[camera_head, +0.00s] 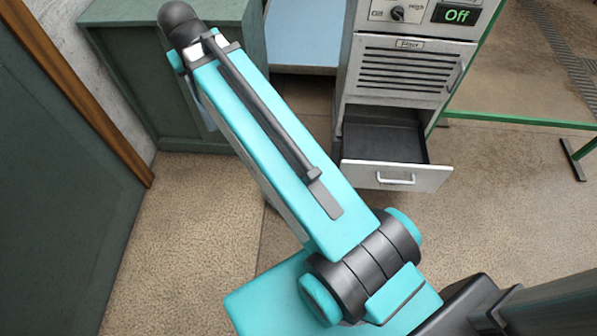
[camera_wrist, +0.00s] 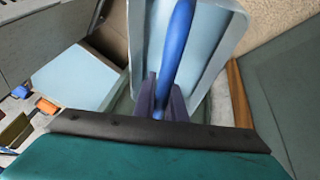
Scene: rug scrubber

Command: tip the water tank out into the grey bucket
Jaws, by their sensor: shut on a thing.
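In the wrist view my gripper (camera_wrist: 162,97) is shut on a blue bar-like handle (camera_wrist: 181,35). The handle runs along a pale blue-grey, open-looking container with raised walls (camera_wrist: 228,35), which looks like the water tank. The tank's near end is hidden behind my gripper, and I cannot tell whether it holds water or how far it is tilted. In the head view my arm covers my gripper and most of the tank. I cannot make out the grey bucket for certain in either view.
A grey machine (camera_head: 408,70) with a dial and an "Off" display has its lower drawer (camera_head: 397,177) pulled out, looking empty. A dark green cabinet (camera_head: 130,75) stands behind my arm. A pale blue surface (camera_head: 305,35) lies between them. The speckled floor (camera_head: 180,240) is clear.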

